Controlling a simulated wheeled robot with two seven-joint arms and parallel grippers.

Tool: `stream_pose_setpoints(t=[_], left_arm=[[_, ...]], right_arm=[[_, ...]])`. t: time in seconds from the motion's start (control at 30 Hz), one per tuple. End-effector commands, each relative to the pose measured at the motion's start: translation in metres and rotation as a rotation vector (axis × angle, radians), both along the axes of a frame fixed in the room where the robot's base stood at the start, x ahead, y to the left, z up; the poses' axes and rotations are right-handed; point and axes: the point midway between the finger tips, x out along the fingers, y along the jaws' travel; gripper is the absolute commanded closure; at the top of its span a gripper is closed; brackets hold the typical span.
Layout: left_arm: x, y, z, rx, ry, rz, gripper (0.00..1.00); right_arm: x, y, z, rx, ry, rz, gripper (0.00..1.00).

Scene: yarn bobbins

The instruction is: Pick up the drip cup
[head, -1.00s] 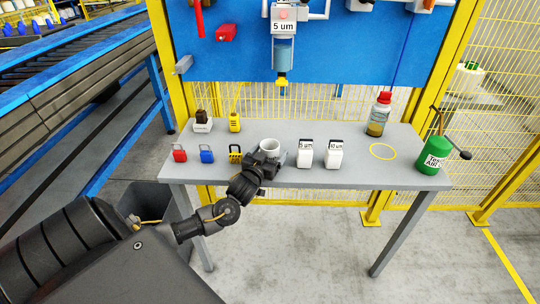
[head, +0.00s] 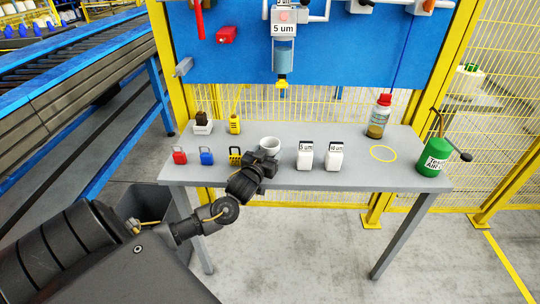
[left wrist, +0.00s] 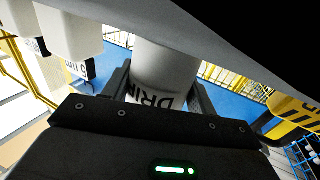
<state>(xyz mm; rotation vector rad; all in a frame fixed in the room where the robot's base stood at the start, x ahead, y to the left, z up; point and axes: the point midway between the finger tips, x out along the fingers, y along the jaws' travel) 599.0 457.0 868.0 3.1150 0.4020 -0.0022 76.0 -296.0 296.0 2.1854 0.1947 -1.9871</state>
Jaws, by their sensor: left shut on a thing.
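The drip cup (head: 270,144) is a white, open-topped cup at the middle of the grey table in the head view. In the left wrist view the cup (left wrist: 165,72) shows dark lettering, partly hidden by the gripper, and stands between the two fingers. My left gripper (head: 265,157) is shut on the cup from the near side. The cup looks upright; its base is hidden behind the gripper in the head view, so I cannot tell how far it is off the table. My right gripper is in no view.
A yellow ring (head: 383,153) marks bare table.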

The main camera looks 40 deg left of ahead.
Motion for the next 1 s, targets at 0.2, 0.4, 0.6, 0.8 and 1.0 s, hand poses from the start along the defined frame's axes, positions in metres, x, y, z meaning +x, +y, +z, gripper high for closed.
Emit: stream_pose_setpoints(t=[0.2,0.4,0.6,0.8,1.0], left_arm=[[-0.02,-0.005,0.038,0.0,-0.003,-0.002,0.65],[-0.06,-0.015,0.078,-0.001,-0.002,-0.002,0.65],[-0.104,-0.025,0.098,-0.002,-0.001,-0.001,0.65],[-0.128,-0.031,0.109,-0.001,-0.001,0.0,0.65],[-0.136,-0.032,0.113,-0.001,-0.001,0.001,0.65]], right_arm=[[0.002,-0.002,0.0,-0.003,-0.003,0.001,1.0],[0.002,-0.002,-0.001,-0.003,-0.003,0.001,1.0],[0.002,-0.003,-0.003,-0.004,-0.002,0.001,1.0],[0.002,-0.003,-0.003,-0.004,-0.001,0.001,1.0],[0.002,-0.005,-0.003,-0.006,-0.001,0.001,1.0]])
